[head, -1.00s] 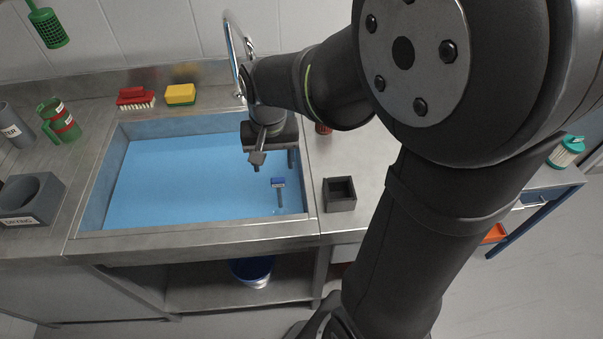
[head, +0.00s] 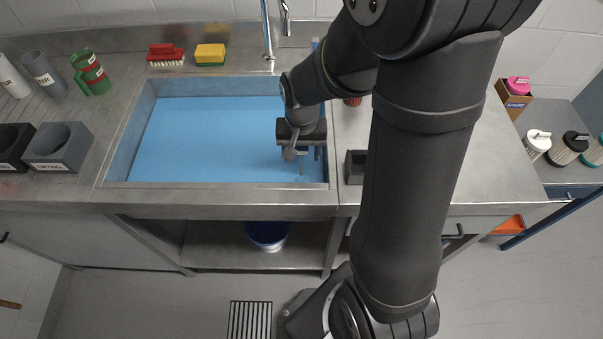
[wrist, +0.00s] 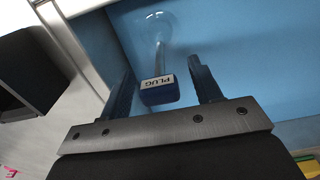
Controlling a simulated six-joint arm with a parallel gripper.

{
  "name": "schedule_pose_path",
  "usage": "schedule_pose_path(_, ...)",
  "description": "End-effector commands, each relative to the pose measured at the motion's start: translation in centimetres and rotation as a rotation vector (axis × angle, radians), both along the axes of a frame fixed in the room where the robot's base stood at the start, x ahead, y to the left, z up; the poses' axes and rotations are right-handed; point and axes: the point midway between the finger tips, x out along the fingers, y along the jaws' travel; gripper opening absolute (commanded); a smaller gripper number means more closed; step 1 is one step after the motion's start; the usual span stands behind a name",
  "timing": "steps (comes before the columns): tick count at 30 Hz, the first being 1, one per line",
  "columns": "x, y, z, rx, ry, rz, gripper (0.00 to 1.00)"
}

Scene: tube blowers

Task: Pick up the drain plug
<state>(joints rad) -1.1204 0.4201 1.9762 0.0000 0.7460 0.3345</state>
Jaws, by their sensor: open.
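The drain plug (wrist: 160,91) has a blue block head with a white "PLUG" label and a thin grey stem. The stem runs down to a round drain fitting (wrist: 157,26) on the blue sink floor in the wrist view. My gripper (wrist: 161,70) is open, with one dark finger on each side of the plug, and gaps show between the fingers and the head. In the head view my gripper (head: 303,152) is low in the front right corner of the sink (head: 200,140), and partly hides the plug there.
The sink's front and right walls are close to my gripper. A small dark square holder (head: 355,166) stands on the counter just right of the sink. The faucet (head: 268,40) rises behind. The left of the sink is empty.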

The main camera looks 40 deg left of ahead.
Motion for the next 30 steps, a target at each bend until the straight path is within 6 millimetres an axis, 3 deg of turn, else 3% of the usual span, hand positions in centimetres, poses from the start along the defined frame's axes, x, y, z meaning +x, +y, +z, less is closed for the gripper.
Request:
schedule_pose_path(3, 0.0, 0.0, 0.0, 0.000, 0.000, 0.000, 0.58)
schedule_pose_path(12, 0.0, 0.0, 0.0, 0.000, 0.000, 0.000, 0.00)
schedule_pose_path(22, 0.0, 0.0, 0.6, 0.001, -0.001, 0.000, 0.00)
schedule_pose_path(30, 0.0, 0.1, 4.9, 0.006, -0.003, 0.000, 0.00)
